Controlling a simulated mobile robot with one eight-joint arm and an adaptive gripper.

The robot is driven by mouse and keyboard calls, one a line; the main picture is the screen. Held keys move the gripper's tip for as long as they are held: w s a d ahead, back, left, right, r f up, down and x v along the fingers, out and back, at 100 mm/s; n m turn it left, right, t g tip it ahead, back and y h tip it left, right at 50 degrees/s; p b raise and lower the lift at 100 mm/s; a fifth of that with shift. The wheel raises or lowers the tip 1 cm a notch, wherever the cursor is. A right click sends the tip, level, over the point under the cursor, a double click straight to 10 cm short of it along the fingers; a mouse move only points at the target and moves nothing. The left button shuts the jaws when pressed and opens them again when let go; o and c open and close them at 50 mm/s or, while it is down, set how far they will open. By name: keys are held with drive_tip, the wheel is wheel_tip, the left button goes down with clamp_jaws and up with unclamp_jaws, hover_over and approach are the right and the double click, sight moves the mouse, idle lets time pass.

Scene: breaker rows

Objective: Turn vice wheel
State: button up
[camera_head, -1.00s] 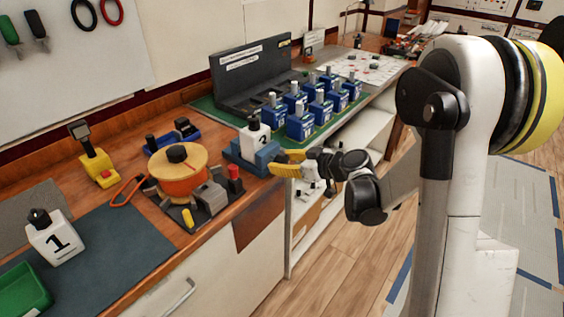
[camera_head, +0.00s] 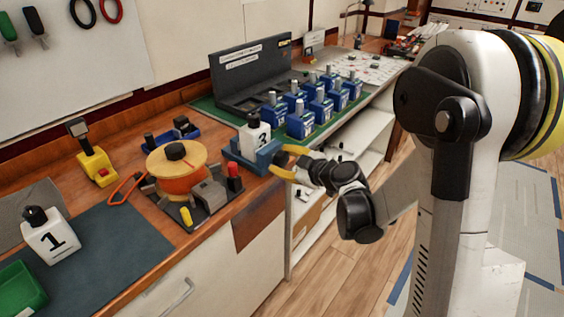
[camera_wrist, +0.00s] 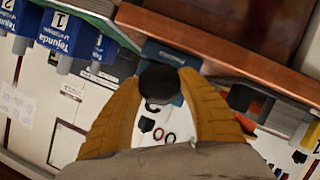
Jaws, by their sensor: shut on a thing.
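The blue vice (camera_head: 256,158) sits at the front edge of the wooden bench. A white block marked 3 with a black top (camera_head: 255,136) stands at its jaws. My gripper (camera_head: 285,162) is at the vice's front end, its yellow fingers one above the other. In the wrist view my gripper (camera_wrist: 160,88) has a finger on each side of the round black vice wheel (camera_wrist: 158,80) and is shut on it. In the head view the fingers hide most of the wheel.
Blue breakers (camera_head: 300,121) stand in rows on a green mat behind the vice. An orange cable reel (camera_head: 178,170) is to its left. A white bottle marked 1 (camera_head: 50,236) stands farther left. Open floor lies to the right of the bench.

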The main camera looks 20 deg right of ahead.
drive_tip(key=shift+n, duration=0.4)
drive_tip(key=shift+t+h, duration=0.3)
drive_tip(key=o, duration=1.2)
drive_tip(key=v, duration=1.2)
